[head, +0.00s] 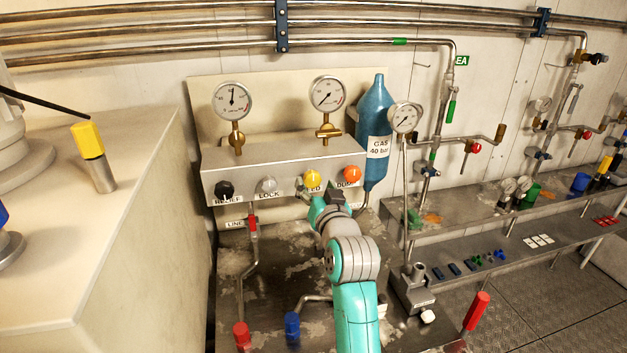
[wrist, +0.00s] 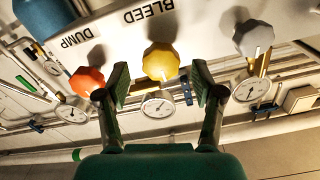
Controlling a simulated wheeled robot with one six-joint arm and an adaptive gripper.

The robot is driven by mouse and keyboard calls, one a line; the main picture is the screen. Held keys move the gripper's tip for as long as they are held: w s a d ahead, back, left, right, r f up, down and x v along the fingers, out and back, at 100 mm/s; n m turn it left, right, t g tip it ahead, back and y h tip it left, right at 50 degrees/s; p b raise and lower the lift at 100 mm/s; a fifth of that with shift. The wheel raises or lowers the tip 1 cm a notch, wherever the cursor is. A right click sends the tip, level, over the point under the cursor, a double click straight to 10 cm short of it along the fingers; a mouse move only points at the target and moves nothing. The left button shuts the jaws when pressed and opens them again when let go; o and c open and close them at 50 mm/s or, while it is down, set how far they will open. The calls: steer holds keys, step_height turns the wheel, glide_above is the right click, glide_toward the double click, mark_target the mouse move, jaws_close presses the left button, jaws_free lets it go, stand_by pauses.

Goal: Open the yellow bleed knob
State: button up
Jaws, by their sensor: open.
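The yellow bleed knob (head: 312,178) sits on the front of the grey manifold box (head: 270,165), between the grey LOCK knob (head: 267,184) and the orange DUMP knob (head: 352,173). In the wrist view the yellow knob (wrist: 161,61) lies under the BLEED label, ahead of and between my two fingers. My gripper (wrist: 160,85) is open and empty, with a gap on both sides of the knob. In the head view my gripper (head: 325,193) is just below and in front of the knob, partly hidden by my arm.
A black RELIEF knob (head: 224,189) is at the box's left end. The orange knob (wrist: 87,81) is close beside one finger, and the grey knob (wrist: 253,38) is beyond the other. A blue gas bottle (head: 375,120) stands right of the box. Red-handled (head: 252,223) piping runs below.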

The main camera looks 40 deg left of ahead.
mark_target(313, 182)
steer(key=shift+x, duration=1.8)
steer(key=c, duration=1.1)
